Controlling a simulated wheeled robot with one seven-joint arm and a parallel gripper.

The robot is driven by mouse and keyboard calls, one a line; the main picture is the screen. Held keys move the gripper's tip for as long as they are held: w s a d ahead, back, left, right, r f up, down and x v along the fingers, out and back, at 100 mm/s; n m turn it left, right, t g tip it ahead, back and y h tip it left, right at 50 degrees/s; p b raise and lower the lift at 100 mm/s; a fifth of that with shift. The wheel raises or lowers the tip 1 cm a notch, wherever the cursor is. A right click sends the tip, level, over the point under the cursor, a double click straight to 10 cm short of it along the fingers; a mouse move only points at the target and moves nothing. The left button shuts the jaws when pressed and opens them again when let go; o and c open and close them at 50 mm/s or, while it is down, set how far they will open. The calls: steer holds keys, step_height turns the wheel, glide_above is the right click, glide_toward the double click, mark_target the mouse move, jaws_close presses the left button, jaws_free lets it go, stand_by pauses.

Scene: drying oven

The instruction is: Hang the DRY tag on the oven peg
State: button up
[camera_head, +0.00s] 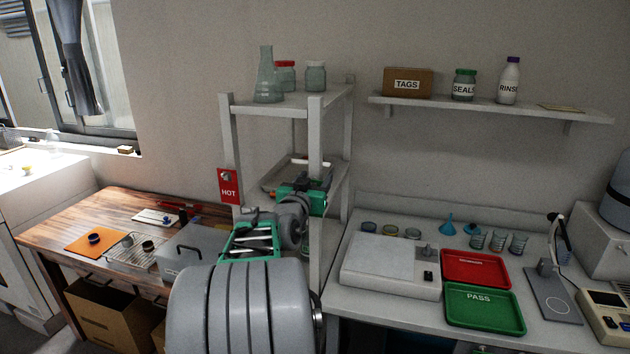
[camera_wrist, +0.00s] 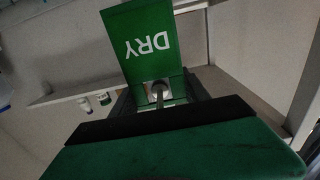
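The green DRY tag (camera_wrist: 148,45) fills the upper middle of the wrist view, its white lettering upside down there. My gripper (camera_wrist: 160,92) has its dark fingers on either side of the tag's near end and appears closed on its edges. A grey rod or ring (camera_wrist: 158,92) shows between the fingers; I cannot tell whether it is part of the tag or a peg. In the head view my gripper (camera_head: 318,190) is beside the white rack's front post, and the tag cannot be made out. No oven peg can be clearly picked out.
A red HOT tag (camera_head: 228,187) hangs on the left post of the white rack (camera_head: 315,135). Glassware stands on its top shelf. A grey box with a handle (camera_head: 193,247) sits on the wooden bench (camera_head: 65,217). Red (camera_head: 475,268) and green (camera_head: 484,308) trays lie on the right bench.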

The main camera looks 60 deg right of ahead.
steer(key=o, duration=0.5)
steer(key=shift+c, duration=0.2)
steer(key=shift+r+p, duration=0.15)
steer(key=shift+p, duration=0.35)
